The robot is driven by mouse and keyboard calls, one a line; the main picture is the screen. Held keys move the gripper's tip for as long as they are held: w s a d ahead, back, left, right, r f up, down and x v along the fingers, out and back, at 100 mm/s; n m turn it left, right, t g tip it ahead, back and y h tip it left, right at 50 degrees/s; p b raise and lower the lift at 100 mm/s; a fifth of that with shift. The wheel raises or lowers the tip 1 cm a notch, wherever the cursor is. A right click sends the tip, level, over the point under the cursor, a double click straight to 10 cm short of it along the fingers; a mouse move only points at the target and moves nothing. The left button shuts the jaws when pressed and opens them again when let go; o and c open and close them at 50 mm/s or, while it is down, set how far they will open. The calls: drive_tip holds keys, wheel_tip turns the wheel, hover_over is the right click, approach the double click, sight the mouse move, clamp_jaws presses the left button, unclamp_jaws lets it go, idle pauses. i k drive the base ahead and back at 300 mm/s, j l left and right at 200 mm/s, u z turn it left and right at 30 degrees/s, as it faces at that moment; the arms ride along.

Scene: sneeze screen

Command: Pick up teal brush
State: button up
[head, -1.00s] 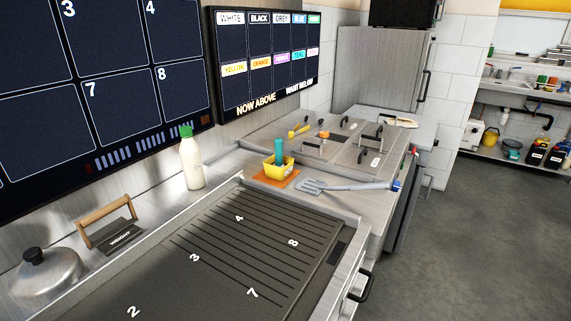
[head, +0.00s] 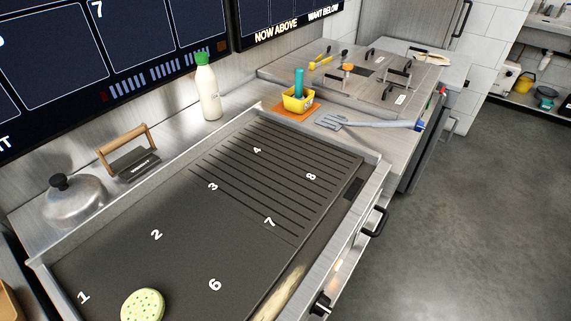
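A teal upright handle, which looks like the teal brush (head: 299,80), stands in a small yellow tub (head: 297,101) beyond the griddle's far end. The tub sits on an orange mat (head: 288,112). The brush's lower end is hidden inside the tub. My gripper is not in view.
A dark griddle (head: 185,215) with numbered spots fills the foreground, a pale green-dotted patty (head: 143,305) near its front. A white bottle with a green cap (head: 208,90) stands left of the tub. A grey spatula (head: 360,122) lies right. A press (head: 128,155) and dome (head: 72,200) stand left.

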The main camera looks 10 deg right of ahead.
sight(299, 73)
drive_tip(key=i+l+u, duration=0.2)
drive_tip(key=l, duration=0.2)
drive_tip(key=l+u, duration=0.2)
drive_tip(key=l, duration=0.2)
drive_tip(key=i+l+u, duration=0.2)
drive_tip(key=l, duration=0.2)
